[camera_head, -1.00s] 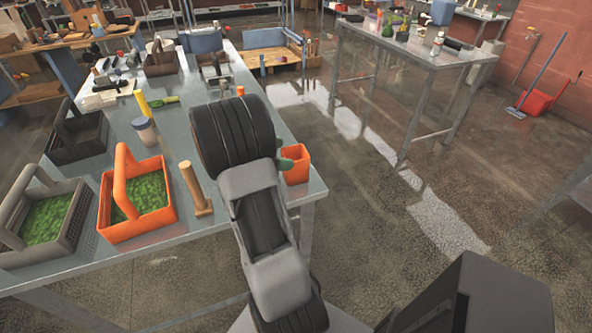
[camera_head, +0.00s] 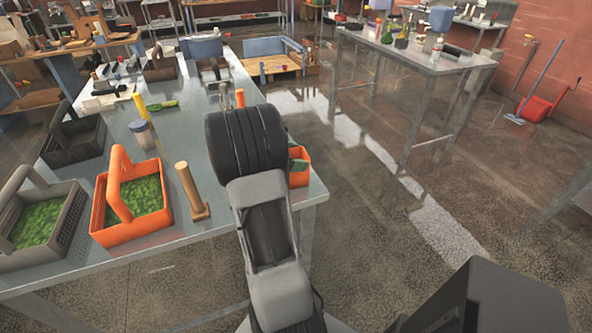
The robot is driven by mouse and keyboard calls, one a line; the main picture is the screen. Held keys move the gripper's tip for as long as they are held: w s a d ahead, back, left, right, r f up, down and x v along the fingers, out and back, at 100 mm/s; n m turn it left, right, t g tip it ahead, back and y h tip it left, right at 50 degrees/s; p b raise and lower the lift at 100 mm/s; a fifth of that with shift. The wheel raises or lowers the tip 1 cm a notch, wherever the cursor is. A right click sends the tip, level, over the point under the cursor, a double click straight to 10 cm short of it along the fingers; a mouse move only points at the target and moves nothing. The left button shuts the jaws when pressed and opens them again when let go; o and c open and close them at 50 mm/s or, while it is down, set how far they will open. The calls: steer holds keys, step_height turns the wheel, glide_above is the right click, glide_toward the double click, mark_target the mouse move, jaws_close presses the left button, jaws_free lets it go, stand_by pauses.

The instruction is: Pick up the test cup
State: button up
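I cannot tell for sure which thing is the test cup. A small clear container with a blue-grey top (camera_head: 143,135) stands upright on the steel table (camera_head: 195,133), left of my arm. An orange open container (camera_head: 301,176) stands at the table's right edge, partly hidden behind my arm, with something green at its top. My arm reaches up over the table's right side. Its thick dark joint hides part of the tabletop, and my gripper does not show.
An orange basket (camera_head: 113,192) and a grey basket (camera_head: 74,216), both with green contents, stand at the front left. A wooden post (camera_head: 189,189) stands beside the orange basket. A dark basket (camera_head: 72,146) is behind. A second table (camera_head: 455,64) stands right, across open floor.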

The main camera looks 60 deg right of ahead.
steer(key=c, duration=0.7)
steer(key=shift+r, duration=0.1)
